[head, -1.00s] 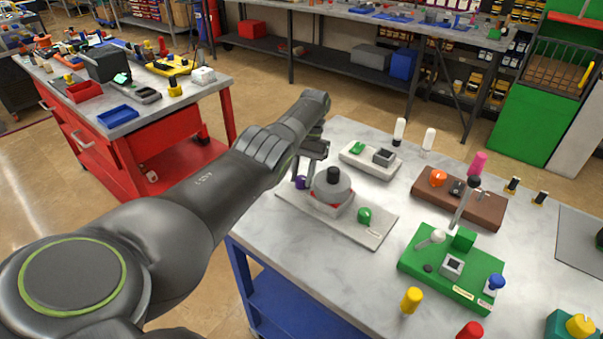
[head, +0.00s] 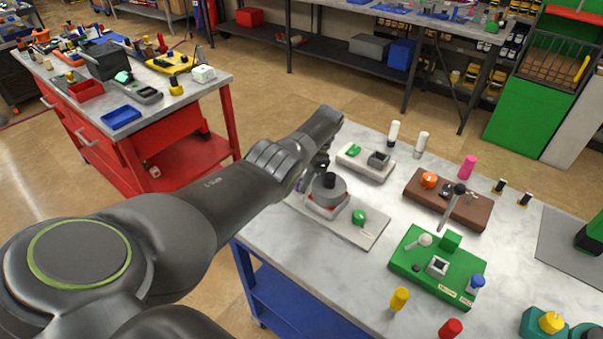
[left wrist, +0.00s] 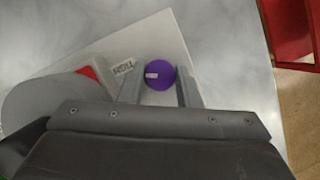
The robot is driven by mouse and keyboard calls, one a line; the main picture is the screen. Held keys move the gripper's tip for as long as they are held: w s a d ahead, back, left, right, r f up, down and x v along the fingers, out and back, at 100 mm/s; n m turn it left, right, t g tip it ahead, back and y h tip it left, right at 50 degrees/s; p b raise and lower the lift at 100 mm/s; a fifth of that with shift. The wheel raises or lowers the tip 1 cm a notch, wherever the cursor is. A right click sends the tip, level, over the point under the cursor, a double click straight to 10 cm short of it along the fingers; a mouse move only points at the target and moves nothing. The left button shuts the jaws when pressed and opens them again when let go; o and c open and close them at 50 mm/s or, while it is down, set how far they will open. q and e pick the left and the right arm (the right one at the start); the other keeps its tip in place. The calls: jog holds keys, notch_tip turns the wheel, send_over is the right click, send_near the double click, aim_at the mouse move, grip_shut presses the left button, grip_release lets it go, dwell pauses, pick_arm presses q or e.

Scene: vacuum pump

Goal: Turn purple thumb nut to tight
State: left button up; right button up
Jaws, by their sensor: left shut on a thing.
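The purple thumb nut (left wrist: 158,76) is a round knob with a small white mark on top. In the left wrist view it sits between the two fingers of my left gripper (left wrist: 159,86), which is shut on it. In the head view the nut (head: 301,185) shows only as a sliver of purple beside the pump, mostly hidden by my left gripper (head: 309,180). The pump (head: 330,190) is a grey round body with a dark top and red below, on a light grey plate (head: 350,230). A small label (left wrist: 123,67) lies beside the nut; its word is hard to read.
A green knob (head: 359,217) is on the same plate. A white block fixture (head: 365,163), a brown fixture (head: 448,198) and a green fixture (head: 437,267) stand to the right on the marble-topped table (head: 290,250). A red workbench (head: 150,125) is at the left.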

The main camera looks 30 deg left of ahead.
pick_arm(q)
jog(key=shift+w+r, duration=0.1)
dwell(0.4)
jog(key=o, duration=0.8)
jog(key=shift+c, duration=0.2)
jog(key=shift+o, duration=1.1)
